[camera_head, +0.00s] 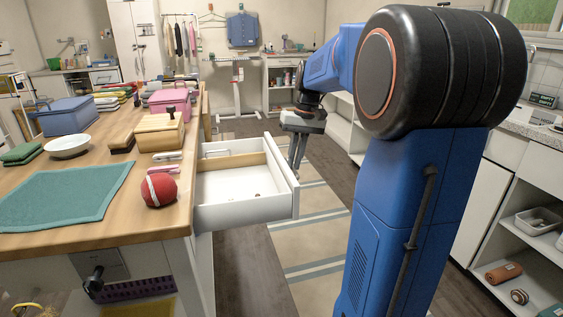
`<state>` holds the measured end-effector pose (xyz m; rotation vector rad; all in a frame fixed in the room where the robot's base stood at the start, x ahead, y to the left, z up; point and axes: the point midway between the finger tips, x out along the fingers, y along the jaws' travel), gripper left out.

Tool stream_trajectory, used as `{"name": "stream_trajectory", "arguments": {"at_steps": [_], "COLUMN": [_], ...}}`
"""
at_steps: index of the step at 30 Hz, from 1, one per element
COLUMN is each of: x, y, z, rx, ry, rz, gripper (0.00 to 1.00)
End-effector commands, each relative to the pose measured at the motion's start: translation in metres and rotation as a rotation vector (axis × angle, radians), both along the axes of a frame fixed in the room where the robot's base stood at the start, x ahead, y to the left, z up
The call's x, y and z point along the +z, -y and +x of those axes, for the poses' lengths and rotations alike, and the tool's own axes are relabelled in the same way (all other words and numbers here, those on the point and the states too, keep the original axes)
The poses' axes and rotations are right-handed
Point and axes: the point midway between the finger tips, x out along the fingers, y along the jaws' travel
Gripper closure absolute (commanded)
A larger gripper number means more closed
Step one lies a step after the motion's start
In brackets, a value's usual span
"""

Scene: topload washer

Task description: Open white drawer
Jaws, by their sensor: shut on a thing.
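The white drawer (243,213) is pulled out from the right side of the wooden-topped table (105,228), and its inside shows. A few small things lie on its floor. My gripper (297,158) points down at the far end of the drawer's front panel. It is shut on the drawer at its front side. The handle and the exact grip are hidden behind the front panel.
On the table are a red ball (158,190), a teal cloth (66,197), a wooden box (160,132) and a blue bin (66,115). Open shelves (520,255) stand at right. A striped rug (306,225) covers floor beyond the drawer.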

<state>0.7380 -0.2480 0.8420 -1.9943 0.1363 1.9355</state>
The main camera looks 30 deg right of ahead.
Motion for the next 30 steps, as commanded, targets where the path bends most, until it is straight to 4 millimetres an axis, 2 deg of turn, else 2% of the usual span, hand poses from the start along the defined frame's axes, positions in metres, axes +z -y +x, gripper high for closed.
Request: {"name": "stream_trajectory", "arguments": {"at_steps": [5, 15, 16, 17, 26, 30], "x": [0.0001, 0.0002, 0.0002, 0.0002, 0.0007, 0.0089], "y": [0.0073, 0.0079, 0.0079, 0.0078, 0.0078, 0.0095], "z": [-0.0021, -0.0021, -0.0021, -0.0021, -0.0022, -0.0021], "rx": [0.000, 0.000, 0.000, 0.000, 0.000, -0.001], "ry": [0.000, 0.001, 0.001, 0.001, 0.001, 0.003], "rz": [0.000, 0.000, 0.000, 0.000, 0.000, -0.001], "gripper": [1.00, 1.00, 0.88, 0.83, 0.83, 0.83]}}
